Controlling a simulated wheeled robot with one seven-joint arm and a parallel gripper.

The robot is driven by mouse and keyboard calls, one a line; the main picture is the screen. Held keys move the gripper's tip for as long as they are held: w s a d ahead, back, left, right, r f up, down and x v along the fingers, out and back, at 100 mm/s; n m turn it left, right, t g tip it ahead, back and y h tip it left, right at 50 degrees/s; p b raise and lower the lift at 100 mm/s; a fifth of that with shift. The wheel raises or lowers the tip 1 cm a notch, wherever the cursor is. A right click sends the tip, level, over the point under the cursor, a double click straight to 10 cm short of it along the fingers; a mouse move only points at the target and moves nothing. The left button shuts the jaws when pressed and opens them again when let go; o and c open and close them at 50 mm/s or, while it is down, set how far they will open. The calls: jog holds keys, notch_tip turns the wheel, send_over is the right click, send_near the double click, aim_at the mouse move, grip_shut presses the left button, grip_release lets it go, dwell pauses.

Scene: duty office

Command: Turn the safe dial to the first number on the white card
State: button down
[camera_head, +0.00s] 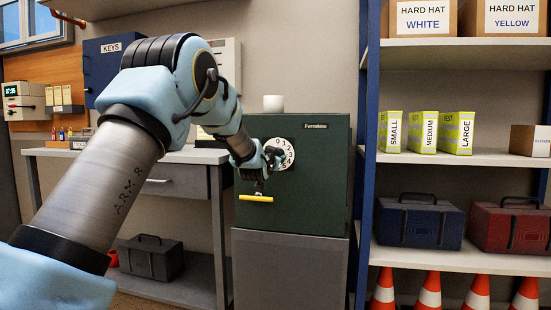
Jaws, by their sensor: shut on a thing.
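The dark green safe (318,190) stands on a grey cabinet in the middle of the view. Its round white dial (287,146) carries dark numbers, and a few show along the upper and right edge. My gripper (275,157) is at the dial, shut on its central part, and hides the lower left of the dial face. The number at the dial's mark is too small to read. The yellow safe handle (256,198) is below my gripper, apart from it. I cannot make out the white card for certain in this view.
A white mug (273,103) stands on the safe. A blue-framed shelf (450,157) with boxes and toolboxes is close on the right, with traffic cones (430,288) below. A grey desk (100,155) is on the left, partly behind my arm. A black toolbox (150,257) sits under it.

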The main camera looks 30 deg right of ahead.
jog(key=shift+f, duration=0.15)
jog(key=shift+c, duration=1.4)
grip_release()
jog(key=v, duration=1.1)
jog(key=shift+w, duration=0.1)
